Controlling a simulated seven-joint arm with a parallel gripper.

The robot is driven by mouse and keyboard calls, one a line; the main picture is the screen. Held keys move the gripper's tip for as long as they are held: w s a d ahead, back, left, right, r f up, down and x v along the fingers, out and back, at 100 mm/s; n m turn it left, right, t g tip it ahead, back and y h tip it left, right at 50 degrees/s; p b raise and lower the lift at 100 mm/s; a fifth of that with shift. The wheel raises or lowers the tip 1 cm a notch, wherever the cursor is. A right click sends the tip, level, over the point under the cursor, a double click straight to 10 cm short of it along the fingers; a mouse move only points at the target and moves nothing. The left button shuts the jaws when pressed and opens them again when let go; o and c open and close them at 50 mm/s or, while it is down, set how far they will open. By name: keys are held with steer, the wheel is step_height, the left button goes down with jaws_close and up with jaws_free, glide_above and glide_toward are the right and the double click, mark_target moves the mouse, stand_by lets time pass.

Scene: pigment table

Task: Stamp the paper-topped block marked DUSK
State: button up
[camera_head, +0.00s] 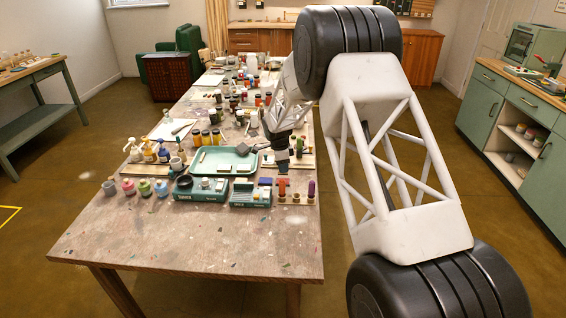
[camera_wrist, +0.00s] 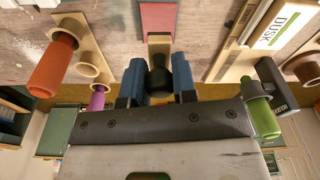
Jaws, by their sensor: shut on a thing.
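In the wrist view my gripper (camera_wrist: 159,84) is shut, its two blue fingers on either side of a black knob-like handle (camera_wrist: 158,76). A light wooden piece (camera_wrist: 159,45) shows just beyond the handle; I cannot tell whether they are joined. The block marked DUSK (camera_wrist: 285,29), with a white paper top and a green band, is at the upper right, apart from my gripper. In the head view my gripper (camera_head: 282,155) is low over the right side of the table; the DUSK lettering cannot be read there.
A red flat strip (camera_wrist: 158,15) lies beyond the wooden piece. An orange handle (camera_wrist: 52,65) stands by a wooden rack at left, a green handle (camera_wrist: 263,118) at right. A teal tray (camera_head: 224,160) is left of my gripper. The table's near end (camera_head: 190,240) is clear.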

steer(key=shift+f, duration=1.4)
steer(key=shift+f, duration=0.65)
stand_by(1.9)
steer(key=shift+r, duration=3.6)
steer(key=w+a+r+n+t, duration=0.1)
steer(key=w+r+n, duration=0.1)
steer(key=w+n, duration=0.7)
steer(key=w, duration=0.6)
steer(key=shift+a+r+y, duration=0.15)
steer(key=shift+a+y, duration=0.05)
steer(key=shift+y, duration=0.1)
steer(key=shift+f, duration=0.2)
